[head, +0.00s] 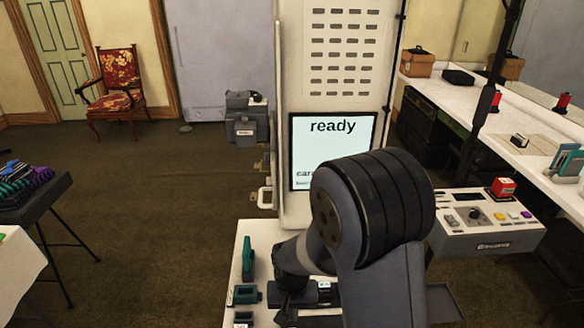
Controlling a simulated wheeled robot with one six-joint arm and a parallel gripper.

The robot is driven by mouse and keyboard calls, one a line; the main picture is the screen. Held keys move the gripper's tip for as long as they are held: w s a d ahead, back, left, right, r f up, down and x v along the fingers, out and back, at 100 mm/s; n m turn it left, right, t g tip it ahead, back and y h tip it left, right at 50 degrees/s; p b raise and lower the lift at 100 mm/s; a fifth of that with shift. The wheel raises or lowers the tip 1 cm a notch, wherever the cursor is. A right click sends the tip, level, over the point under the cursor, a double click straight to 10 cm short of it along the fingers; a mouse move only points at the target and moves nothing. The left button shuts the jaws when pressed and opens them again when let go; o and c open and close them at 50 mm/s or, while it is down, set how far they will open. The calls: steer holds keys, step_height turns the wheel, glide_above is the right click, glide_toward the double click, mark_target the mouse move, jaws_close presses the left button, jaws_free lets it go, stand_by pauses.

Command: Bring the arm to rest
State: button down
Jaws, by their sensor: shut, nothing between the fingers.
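My arm rises from the bottom of the head view, bends at a large dark joint and reaches down and left over a white worktop (240,275). My gripper (290,302) is at the low end of the arm, above or near the worktop, partly hidden by my arm links. It is shut and empty. Its fingertips are hard to make out against dark parts there, and I cannot tell whether it touches anything.
Teal fixtures (248,262) stand on the worktop's left side. A white panel with a screen (333,135) reading "ready" rises behind. A control box (485,245) with buttons is at right, near a long bench (450,100). A black stand (35,200) is at left. Open floor lies between.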

mark_target(292, 326)
step_height(292, 326, down, 7)
steer(key=b, duration=0.4)
steer(key=shift+r, duration=0.4)
